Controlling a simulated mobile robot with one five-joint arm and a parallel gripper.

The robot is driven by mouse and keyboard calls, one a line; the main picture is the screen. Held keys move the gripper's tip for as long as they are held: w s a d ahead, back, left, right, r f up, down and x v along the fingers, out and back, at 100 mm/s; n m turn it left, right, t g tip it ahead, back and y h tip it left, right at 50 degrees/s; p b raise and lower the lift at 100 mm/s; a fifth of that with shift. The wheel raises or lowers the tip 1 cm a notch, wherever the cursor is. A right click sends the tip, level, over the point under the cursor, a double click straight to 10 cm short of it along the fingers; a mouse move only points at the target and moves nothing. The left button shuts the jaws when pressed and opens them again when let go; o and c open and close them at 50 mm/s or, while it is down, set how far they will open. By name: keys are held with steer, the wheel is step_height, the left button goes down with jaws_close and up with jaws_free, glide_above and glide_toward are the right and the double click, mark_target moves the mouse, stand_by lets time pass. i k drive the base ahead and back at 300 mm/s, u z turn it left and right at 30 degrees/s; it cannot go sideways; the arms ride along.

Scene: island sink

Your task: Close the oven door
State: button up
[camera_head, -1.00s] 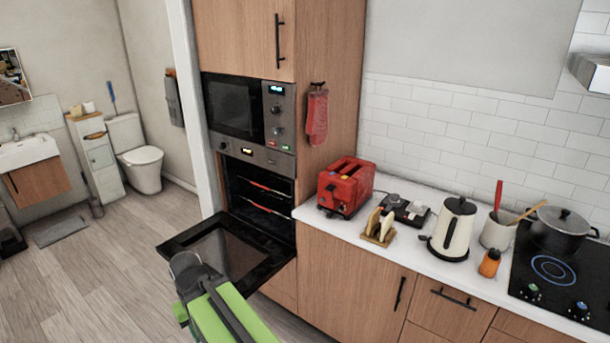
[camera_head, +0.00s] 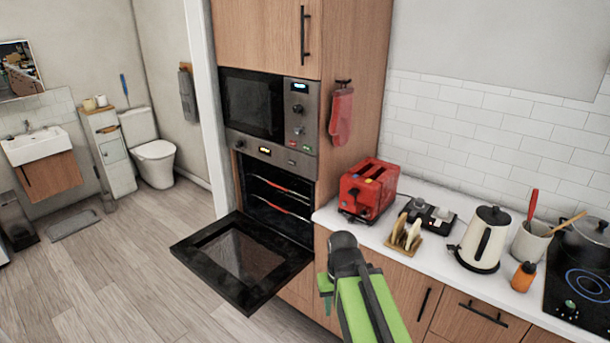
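The oven (camera_head: 275,192) is built into a tall wooden cabinet, below a microwave. Its black door (camera_head: 243,260) hangs fully lowered, about level, with its glass facing up and its free edge toward the lower left. The oven's inside shows racks with red-orange edges. My gripper (camera_head: 343,248) is at the lower middle, at the end of my green arm, to the right of the door in the picture and apart from it in the image. Its fingers are too indistinct to tell whether they are open or shut.
The microwave (camera_head: 252,105) is above the oven. A counter (camera_head: 385,231) on the right holds a red toaster (camera_head: 368,188), a toast rack (camera_head: 404,234), a kettle (camera_head: 483,238) and an orange bottle (camera_head: 523,276). The wooden floor (camera_head: 120,270) left of the door is clear.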

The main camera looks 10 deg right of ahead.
mark_target(247, 262)
steer(key=u, duration=0.1)
steer(key=i, duration=1)
steer(key=z, duration=0.1)
